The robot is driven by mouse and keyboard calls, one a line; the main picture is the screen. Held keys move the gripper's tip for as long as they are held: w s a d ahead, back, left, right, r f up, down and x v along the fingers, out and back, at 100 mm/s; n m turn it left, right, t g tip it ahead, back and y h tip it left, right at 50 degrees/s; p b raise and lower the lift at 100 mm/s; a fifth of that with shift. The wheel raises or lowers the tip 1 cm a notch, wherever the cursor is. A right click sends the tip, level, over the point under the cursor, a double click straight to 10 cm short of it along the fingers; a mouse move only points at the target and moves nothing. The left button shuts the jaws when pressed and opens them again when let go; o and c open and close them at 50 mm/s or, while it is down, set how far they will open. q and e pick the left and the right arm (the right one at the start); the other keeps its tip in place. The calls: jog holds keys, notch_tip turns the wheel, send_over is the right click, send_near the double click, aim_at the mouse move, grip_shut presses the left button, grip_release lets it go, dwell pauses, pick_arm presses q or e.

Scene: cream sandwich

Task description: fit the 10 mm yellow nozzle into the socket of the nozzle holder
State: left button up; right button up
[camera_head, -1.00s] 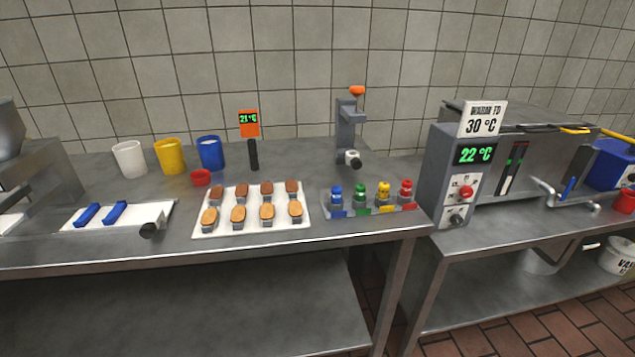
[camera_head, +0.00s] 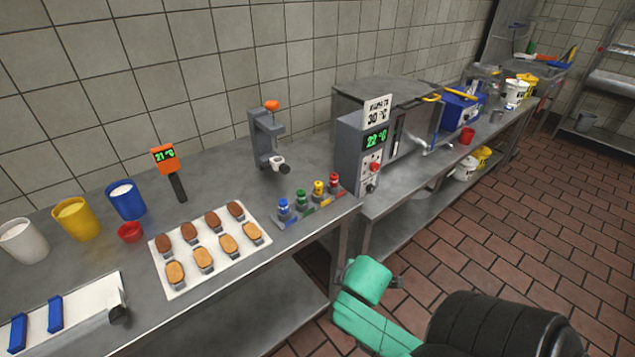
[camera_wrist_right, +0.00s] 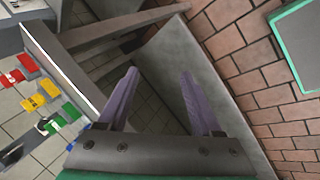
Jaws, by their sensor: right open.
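The yellow nozzle (camera_head: 319,187) stands in a colour-marked rack (camera_head: 291,222) beside blue, green and red nozzles on the steel counter. A grey stand (camera_head: 262,140) with an orange knob and a white ring-shaped socket (camera_head: 277,162) stands behind the rack; it looks like the nozzle holder. I see nothing in its socket, though the detail is small. My right gripper (camera_wrist_right: 158,88) is open and empty in the right wrist view, apart from the rack. There the coloured rack, with a yellow part (camera_wrist_right: 38,102), lies at the left. My left gripper is out of view.
Cups (camera_head: 126,200) and a thermometer (camera_head: 170,172) are at the left. The counter's front edge is near my right arm.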

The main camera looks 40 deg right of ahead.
jog(key=w+d+r+n+t+h, duration=0.2)
jog(key=w+d+r+n, duration=0.2)
jog(key=d+n, duration=0.3)
jog(key=n+t+y, duration=0.1)
jog(key=n+t, duration=0.5)
jog(key=n, duration=1)
send_near(316, 183)
jog(key=shift+n, duration=0.7)
jog(key=b+x, duration=0.1)
jog(key=x, duration=0.1)
jog(key=b+x, duration=0.3)
jog(key=x, duration=0.1)
jog(key=shift+d+f+b, duration=0.25)
jog(key=shift+d+b, duration=0.1)
jog(key=shift+w+d+f, duration=0.15)
jog(key=shift+w+f, duration=0.05)
jog(key=shift+w, duration=0.45)
jog(key=x, duration=0.4)
jog(key=shift+w+f, duration=0.1)
jog(key=shift+w+d+f, duration=0.1)
jog(key=shift+w+f, duration=0.15)
jog(key=shift+w, duration=0.2)
jog(key=shift+s, duration=0.1)
grip_shut()
